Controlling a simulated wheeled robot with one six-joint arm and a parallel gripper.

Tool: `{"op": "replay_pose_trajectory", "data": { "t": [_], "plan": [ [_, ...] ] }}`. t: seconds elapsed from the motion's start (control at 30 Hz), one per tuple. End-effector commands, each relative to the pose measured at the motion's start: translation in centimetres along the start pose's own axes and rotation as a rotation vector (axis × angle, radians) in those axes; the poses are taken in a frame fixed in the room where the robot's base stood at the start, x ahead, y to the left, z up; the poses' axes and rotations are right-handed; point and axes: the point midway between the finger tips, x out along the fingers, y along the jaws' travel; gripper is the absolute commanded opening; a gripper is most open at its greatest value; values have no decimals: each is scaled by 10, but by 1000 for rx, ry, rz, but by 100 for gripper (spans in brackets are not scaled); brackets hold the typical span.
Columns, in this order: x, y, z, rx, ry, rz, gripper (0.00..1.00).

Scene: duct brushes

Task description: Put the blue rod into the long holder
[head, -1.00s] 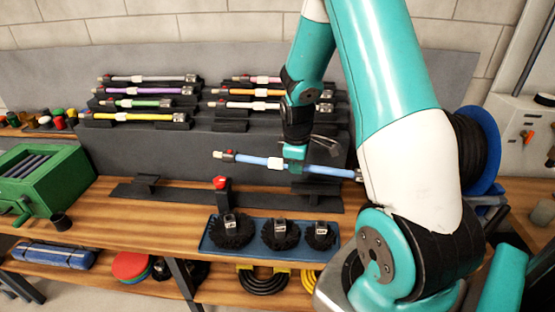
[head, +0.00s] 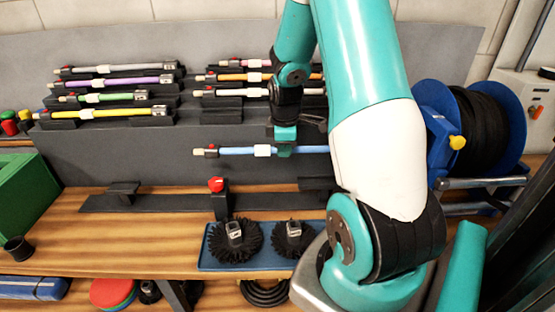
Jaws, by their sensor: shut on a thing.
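The blue rod (head: 235,151) is level in the air, in front of the dark rack. It has a white collar and a pale tip with a red part at its left end; its right end is hidden behind my arm. My gripper (head: 285,149) is shut on it, right of the collar. The long holder (head: 160,203) is a black strip on the bench with a cradle near its left end, a red-knobbed post in the middle and another cradle at right. The rod is above and behind the holder, apart from it. The holder's right end is hidden by my arm.
Other coloured rods (head: 115,113) rest on the stepped rack behind. A blue tray (head: 207,262) with round black brushes lies in front of the holder. A green box (head: 25,190) is at left and a blue cable reel (head: 510,120) at right.

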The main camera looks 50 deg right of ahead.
Motion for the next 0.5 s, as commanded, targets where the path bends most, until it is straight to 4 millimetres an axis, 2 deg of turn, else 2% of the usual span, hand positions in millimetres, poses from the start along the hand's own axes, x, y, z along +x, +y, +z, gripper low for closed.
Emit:
{"op": "replay_pose_trajectory", "data": {
  "t": [0.03,0.13,0.5],
  "plan": [
    [12,-2,1,3,0,1,0],
    [21,-2,3,5,-1,1,0],
    [38,-5,6,10,-2,0,0]
  ]
}}
